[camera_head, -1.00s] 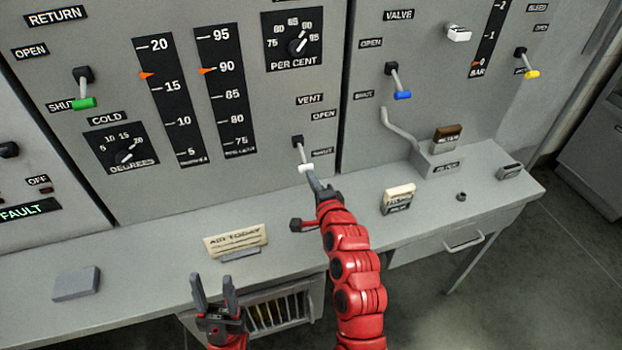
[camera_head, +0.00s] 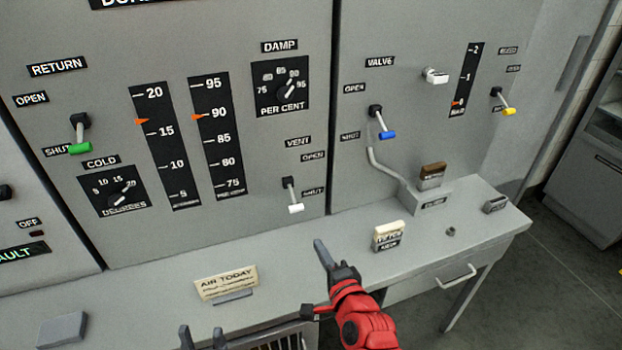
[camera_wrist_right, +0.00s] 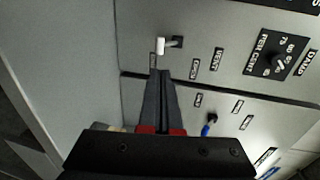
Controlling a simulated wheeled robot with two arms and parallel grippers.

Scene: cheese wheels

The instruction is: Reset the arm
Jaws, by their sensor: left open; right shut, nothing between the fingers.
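My right gripper (camera_head: 322,252) is shut and empty, above the grey desk ledge in the head view. In the right wrist view its two fingers (camera_wrist_right: 160,95) lie together with nothing between them. The white-tipped vent lever (camera_head: 293,200) points down beside the lower label, apart from the gripper. The lever also shows beyond the fingertips in the right wrist view (camera_wrist_right: 163,46). My left gripper (camera_head: 203,338) is open and empty at the bottom edge of the head view, mostly cut off.
The panel carries a green lever (camera_head: 80,147), a blue lever (camera_head: 386,134) and a yellow lever (camera_head: 508,110). On the ledge stand the "AIR TODAY" card (camera_head: 226,281), a cream block (camera_head: 388,235) and a grey block (camera_head: 62,328). A bent pipe (camera_head: 386,172) runs down the panel.

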